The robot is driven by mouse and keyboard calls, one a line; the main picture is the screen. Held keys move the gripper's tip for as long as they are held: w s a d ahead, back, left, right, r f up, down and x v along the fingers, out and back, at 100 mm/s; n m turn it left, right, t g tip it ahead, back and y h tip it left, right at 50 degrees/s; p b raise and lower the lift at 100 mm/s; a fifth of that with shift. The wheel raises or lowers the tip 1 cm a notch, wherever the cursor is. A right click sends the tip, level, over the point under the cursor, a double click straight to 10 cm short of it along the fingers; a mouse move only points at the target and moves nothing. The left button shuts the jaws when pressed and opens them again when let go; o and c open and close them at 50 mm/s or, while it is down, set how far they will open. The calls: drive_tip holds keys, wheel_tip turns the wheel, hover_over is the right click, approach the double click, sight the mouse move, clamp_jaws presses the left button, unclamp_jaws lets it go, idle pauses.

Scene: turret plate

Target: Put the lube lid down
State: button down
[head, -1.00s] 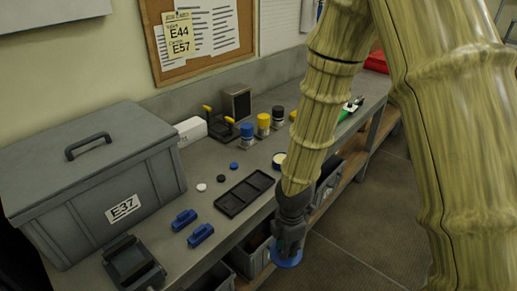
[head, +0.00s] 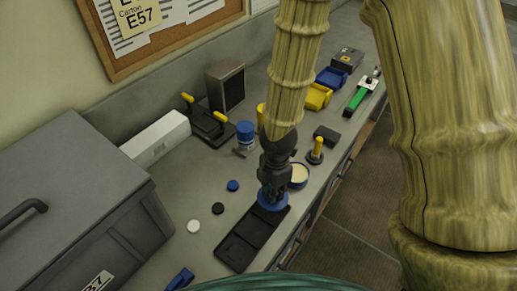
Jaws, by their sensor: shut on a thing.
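My gripper (head: 271,190) points down over the bench and is shut on the lube lid (head: 269,204), a round blue disc. The lid is at the far end of the black divided tray (head: 236,252) and covers part of its far compartment in this view. I cannot tell whether the lid touches the tray or hangs just above it. An open round tin (head: 299,176) with cream-coloured contents stands just right of my gripper. The gripper hides part of the tin's left side.
White (head: 193,227), black (head: 217,208) and blue (head: 233,186) caps lie left of the tray. A blue-capped jar (head: 245,138) and a yellow-handled stand (head: 208,122) are behind. A yellow-handled tool (head: 316,150) is right. A large grey box (head: 70,200) fills the left.

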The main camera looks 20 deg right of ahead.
drive_tip(key=w, duration=0.4)
drive_tip(key=shift+w+d, duration=0.1)
drive_tip(key=shift+d, duration=0.25)
drive_tip(key=shift+w+d+r, duration=0.15)
drive_tip(key=shift+w, duration=0.2)
drive_tip(key=w, duration=0.3)
drive_tip(key=w+d+f, duration=0.1)
drive_tip(key=w, duration=0.6)
drive_tip(key=shift+w+d+f, duration=0.1)
drive_tip(key=shift+d+f, duration=0.05)
drive_tip(key=shift+f, duration=0.2)
drive_tip(key=shift+s+r, duration=0.25)
drive_tip(key=shift+s, duration=0.05)
drive_tip(key=f+b, duration=0.2)
drive_tip(key=shift+w+f, duration=0.4)
drive_tip(key=shift+f+b, duration=0.3)
drive_tip(key=shift+f, duration=0.1)
drive_tip(key=shift+s+f, duration=0.1)
drive_tip(key=shift+s, duration=0.1)
